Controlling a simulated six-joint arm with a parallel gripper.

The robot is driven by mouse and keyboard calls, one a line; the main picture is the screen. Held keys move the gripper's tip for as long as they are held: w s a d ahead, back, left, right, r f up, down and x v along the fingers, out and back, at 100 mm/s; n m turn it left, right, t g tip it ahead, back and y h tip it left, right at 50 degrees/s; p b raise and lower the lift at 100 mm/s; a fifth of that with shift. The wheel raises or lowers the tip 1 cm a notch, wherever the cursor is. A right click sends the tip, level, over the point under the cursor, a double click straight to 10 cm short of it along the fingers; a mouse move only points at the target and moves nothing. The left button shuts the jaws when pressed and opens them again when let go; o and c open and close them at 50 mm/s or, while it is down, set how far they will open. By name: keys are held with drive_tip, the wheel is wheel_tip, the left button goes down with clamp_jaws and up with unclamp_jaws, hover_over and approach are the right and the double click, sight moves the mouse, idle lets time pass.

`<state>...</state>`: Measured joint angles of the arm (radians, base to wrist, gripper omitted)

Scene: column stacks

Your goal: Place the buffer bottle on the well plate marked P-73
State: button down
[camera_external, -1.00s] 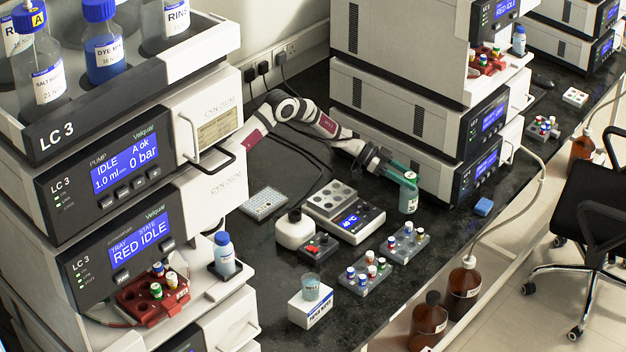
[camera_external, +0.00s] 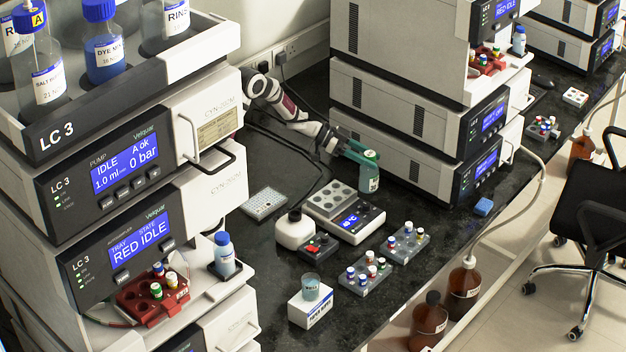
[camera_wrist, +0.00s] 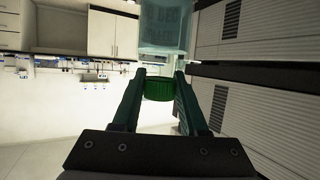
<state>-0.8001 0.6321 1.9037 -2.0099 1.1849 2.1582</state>
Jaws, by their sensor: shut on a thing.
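My gripper (camera_external: 370,157) is shut on the green cap (camera_wrist: 160,89) of a pale teal bottle (camera_external: 369,180). The bottle is held at the right of the heating block, in front of the lower LC unit. In the wrist view the bottle body (camera_wrist: 164,28) shows beyond the fingertips, with a label too faint to read. A pale well plate (camera_external: 264,204) lies on the dark bench, left of the heating block and well apart from my gripper. No P-73 mark is readable on it.
The heating block (camera_external: 345,224) with a lit display stands between the bottle and the plate. LC stacks flank the bench at left and right.

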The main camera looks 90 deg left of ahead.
drive_tip(key=s+a+n+y, duration=0.1)
drive_tip(key=s+a, duration=0.4)
drive_tip(key=s, duration=0.9)
drive_tip(key=s+a+n+y, duration=0.15)
drive_tip(key=s+a, duration=0.25)
drive_tip(key=s, duration=1)
wheel_tip(320, 180, down, 8)
drive_tip(key=shift+s+t, duration=0.2)
drive_tip(key=shift+t, duration=0.1)
drive_tip(key=shift+y, duration=0.25)
drive_tip(key=shift+c, duration=2.2)
unclamp_jaws()
